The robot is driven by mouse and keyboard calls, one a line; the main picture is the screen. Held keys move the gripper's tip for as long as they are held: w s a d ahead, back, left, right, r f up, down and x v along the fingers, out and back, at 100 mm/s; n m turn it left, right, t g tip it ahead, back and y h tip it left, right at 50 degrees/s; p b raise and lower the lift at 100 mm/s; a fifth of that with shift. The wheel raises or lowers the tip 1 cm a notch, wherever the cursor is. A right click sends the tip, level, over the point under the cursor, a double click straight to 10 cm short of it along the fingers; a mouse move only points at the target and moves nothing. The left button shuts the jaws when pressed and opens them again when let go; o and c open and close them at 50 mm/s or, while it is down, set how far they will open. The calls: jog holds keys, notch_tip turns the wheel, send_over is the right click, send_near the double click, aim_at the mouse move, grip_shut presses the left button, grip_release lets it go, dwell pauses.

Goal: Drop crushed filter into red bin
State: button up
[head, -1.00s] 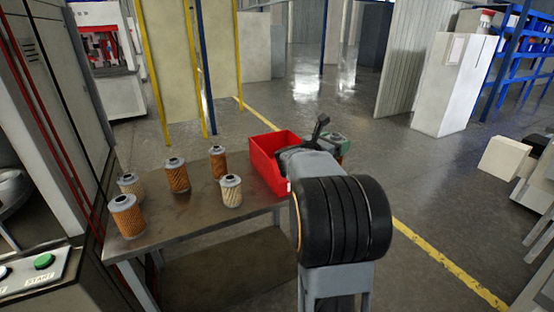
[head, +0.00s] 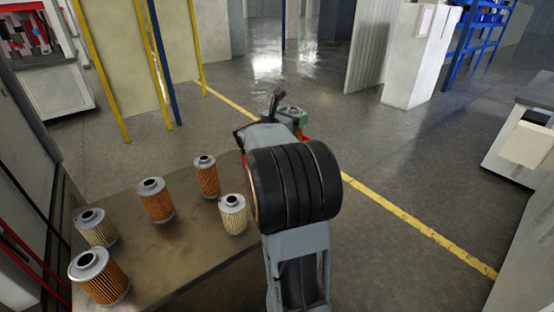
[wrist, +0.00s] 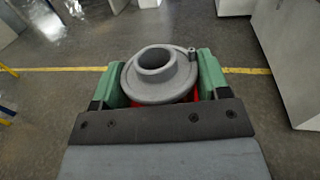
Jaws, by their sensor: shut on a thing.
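A filter with a round grey cap (wrist: 135,84) sits between the green fingers of my gripper (wrist: 160,80). My gripper is shut on it. Only the cap shows clearly, so I cannot tell whether its body is crushed. In the head view my gripper (head: 290,116) is at the far end of my arm, past the table's right side. Small patches of red also show just below the held filter in the wrist view. I cannot tell how far the filter is above the bin.
The table (head: 190,245) bears several standing filters, orange ones such as this (head: 155,200) and pale ones such as this (head: 232,214). Open floor (head: 400,170) with a yellow line lies to the right. A grey-white block (head: 525,145) stands at the far right.

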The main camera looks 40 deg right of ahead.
jog(key=shift+f+b, duration=0.9)
jog(key=shift+f, duration=1.8)
jog(key=o, duration=1.3)
jog(key=s+a+b, duration=0.1)
jog(key=a, duration=1.3)
jog(key=shift+s, duration=0.15)
jog(key=shift+r, duration=0.1)
